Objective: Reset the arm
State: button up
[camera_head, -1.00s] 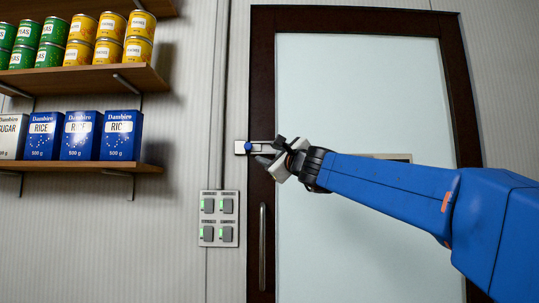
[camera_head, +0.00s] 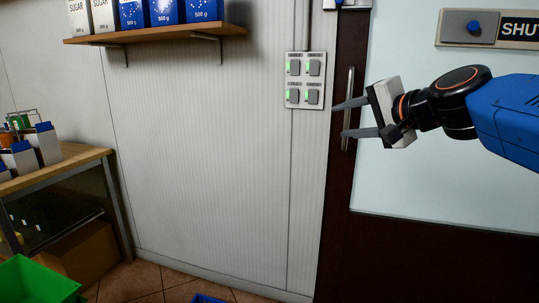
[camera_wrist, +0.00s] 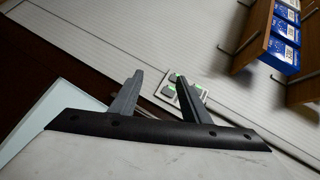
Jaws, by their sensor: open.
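My gripper (camera_head: 350,119) is open and empty in the head view, its two grey fingers pointing left in front of the dark door frame. Both fingers also show in the wrist view (camera_wrist: 160,95), spread apart with nothing between them. My blue arm comes in from the right edge of the head view, in front of the pale door panel. The fingertips appear close to the door handle (camera_head: 348,100) in the picture; I cannot tell how far apart they are in depth.
A switch panel (camera_head: 305,80) with green lights is on the wall left of the door (camera_head: 440,180). A shelf (camera_head: 155,36) holds sugar and rice boxes. A wooden table (camera_head: 60,168) stands at left, with a green crate (camera_head: 38,280) below. The wall between is clear.

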jog(key=s+d+f+n+g+h, duration=0.2)
jog(key=s+d+f+n, duration=0.1)
jog(key=s+f, duration=0.5)
jog(key=s+d+f+n+g+h, duration=0.2)
jog(key=s+f, duration=0.6)
jog(key=f, duration=0.7)
jog(key=s+d+f+n+g+h, duration=0.2)
jog(key=s+d+f+n+g, duration=0.2)
jog(key=s+f, duration=0.4)
notch_tip(320, 180, down, 3)
jog(key=shift+s+d+f+h, duration=0.2)
jog(key=shift+s+d+h, duration=0.1)
jog(key=shift+d, duration=0.5)
jog(key=shift+w, duration=0.1)
